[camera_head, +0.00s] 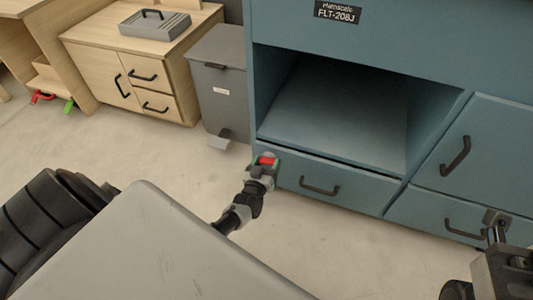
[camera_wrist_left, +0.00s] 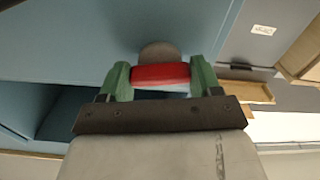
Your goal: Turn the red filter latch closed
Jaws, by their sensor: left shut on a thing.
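The red filter latch (camera_head: 266,161) is on the left front edge of the blue cabinet, beside the lower drawer. In the left wrist view the latch (camera_wrist_left: 160,75) is a red bar lying across the picture, in front of a round grey mount (camera_wrist_left: 158,50). My left gripper (camera_head: 264,167) reaches it from below, its green fingertips closed on the two ends of the bar. The same gripper shows in the left wrist view (camera_wrist_left: 160,80). Part of my right arm and gripper (camera_head: 497,232) shows at the lower right edge; its fingers are not clear.
The blue cabinet (camera_head: 380,28) has an open, empty bay above black-handled drawers. A grey bin (camera_head: 217,85) with a pedal stands left of it. A wooden cabinet (camera_head: 90,62) carries a grey case (camera_head: 155,24). The floor in front is clear.

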